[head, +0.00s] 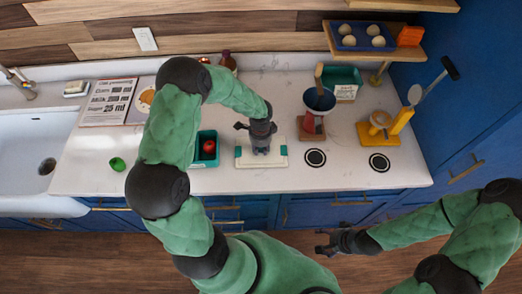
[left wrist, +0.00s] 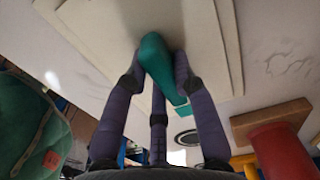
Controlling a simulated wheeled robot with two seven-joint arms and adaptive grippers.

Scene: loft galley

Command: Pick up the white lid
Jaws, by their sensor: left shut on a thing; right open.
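The white lid (head: 243,161) is a flat pale rectangle with teal ends on the counter's front half. It also fills the upper part of the left wrist view (left wrist: 100,35), with a teal handle (left wrist: 157,60) on it. My left gripper (head: 261,150) is over the lid's middle, shut on the handle, with fingers on both sides of it in the left wrist view (left wrist: 158,72). The gripper hides the lid's middle in the head view. Whether the lid rests on the counter or is slightly raised, I cannot tell. My right gripper (head: 325,243) is open and empty, before the counter.
A teal bin (head: 205,150) with a red item stands just left of the lid. The sink (head: 35,150) is far left. Counter left of the bin is mostly clear.

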